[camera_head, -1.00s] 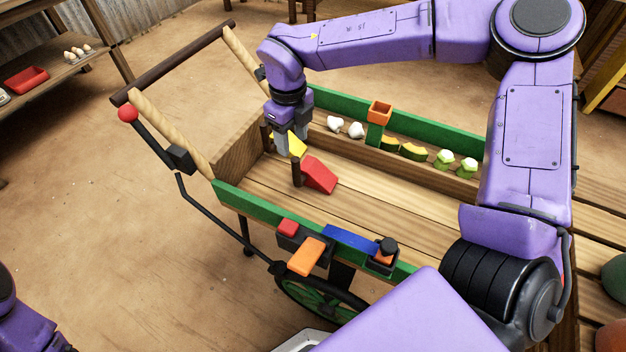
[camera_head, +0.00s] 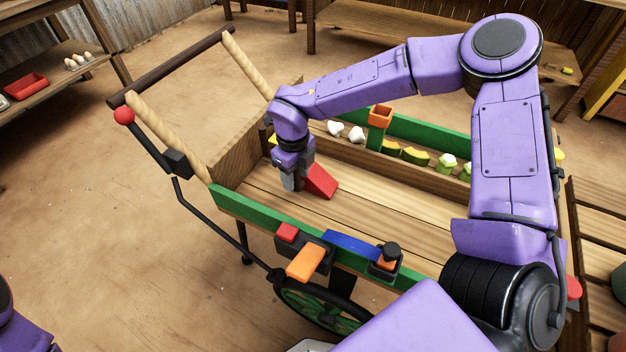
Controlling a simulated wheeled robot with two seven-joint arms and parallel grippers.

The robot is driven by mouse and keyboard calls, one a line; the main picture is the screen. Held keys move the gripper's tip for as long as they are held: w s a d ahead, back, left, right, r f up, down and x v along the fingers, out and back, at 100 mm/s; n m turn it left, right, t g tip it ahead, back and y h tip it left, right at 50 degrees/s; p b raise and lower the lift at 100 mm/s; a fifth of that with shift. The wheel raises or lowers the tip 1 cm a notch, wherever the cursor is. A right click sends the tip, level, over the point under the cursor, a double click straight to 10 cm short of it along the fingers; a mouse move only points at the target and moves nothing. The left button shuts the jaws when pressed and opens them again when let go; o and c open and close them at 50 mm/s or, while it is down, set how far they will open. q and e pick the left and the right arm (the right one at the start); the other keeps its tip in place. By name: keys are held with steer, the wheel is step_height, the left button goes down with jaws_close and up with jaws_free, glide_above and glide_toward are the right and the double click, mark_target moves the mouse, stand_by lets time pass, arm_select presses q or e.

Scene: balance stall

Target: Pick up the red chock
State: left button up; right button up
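The red chock (camera_head: 321,181) is a wedge lying on the cart's plank floor (camera_head: 385,222), near the handle end. My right gripper (camera_head: 291,184) points down at the chock's left end, its fingers low and close against it. The gripper hides that end and the dark upright peg there. I cannot tell whether the fingers are apart or closed on anything. My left arm (camera_head: 20,325) shows only at the lower left corner, and its gripper is out of view.
Green side rails (camera_head: 240,208) edge the cart. A trough at the back holds white, yellow and green pieces by an orange cup (camera_head: 380,115). The planks right of the chock are clear.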

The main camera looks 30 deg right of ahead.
jaws_close()
steer(key=shift+w, duration=0.1)
stand_by(1.1)
